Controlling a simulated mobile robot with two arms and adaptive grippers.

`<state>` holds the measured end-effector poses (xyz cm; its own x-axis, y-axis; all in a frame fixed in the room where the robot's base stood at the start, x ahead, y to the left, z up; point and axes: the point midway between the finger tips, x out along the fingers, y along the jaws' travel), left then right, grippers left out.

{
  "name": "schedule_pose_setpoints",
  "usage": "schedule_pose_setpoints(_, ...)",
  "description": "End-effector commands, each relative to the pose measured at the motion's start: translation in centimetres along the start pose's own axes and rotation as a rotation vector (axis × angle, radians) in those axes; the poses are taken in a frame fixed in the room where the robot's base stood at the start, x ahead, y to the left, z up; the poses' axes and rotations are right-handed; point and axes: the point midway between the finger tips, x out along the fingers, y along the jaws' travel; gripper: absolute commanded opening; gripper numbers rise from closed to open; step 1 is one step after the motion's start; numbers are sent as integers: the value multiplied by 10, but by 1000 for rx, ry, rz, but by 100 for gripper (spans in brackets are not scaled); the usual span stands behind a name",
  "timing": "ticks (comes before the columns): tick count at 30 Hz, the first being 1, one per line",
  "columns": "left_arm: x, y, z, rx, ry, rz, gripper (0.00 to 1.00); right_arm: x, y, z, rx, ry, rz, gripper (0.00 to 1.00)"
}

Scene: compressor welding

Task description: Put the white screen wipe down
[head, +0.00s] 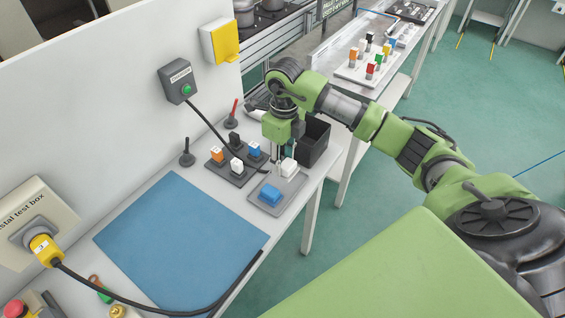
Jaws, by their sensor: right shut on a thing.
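The white screen wipe (288,168) is a small white block at the far end of a shallow grey tray (291,189). My right gripper (281,158) points down at it and is shut on it. The fingers partly hide its left side. I cannot tell whether the wipe touches the tray floor. A blue block (269,194) lies in the near part of the same tray. My left gripper is not in view.
A dark holder (237,177) with orange, black, white and blue blocks stands left of the tray. A black bin (316,146) stands close behind the gripper. A cable crosses nearby.

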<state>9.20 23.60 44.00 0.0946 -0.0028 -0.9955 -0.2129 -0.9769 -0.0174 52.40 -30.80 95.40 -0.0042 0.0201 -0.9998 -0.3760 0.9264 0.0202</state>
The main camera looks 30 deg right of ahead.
Motion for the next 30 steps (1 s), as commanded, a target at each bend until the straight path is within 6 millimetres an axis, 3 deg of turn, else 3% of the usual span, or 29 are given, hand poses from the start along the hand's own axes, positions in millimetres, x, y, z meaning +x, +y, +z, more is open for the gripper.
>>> schedule_pose_setpoints(10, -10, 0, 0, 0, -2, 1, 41, 27, -18, 14, 0, 1, 1, 5)
schedule_pose_setpoints(17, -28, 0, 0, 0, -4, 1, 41, 54, -18, 13, -1, 0, 0, 5)
schedule_pose_setpoints(28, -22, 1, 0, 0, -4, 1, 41, 61, -19, 13, -1, -1, -2, 5)
schedule_pose_setpoints(29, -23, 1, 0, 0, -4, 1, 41, 60, -19, 13, -1, -1, -2, 37)
schedule_pose_setpoints(30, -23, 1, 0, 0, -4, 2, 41, 59, -19, 13, -1, -1, -1, 48)
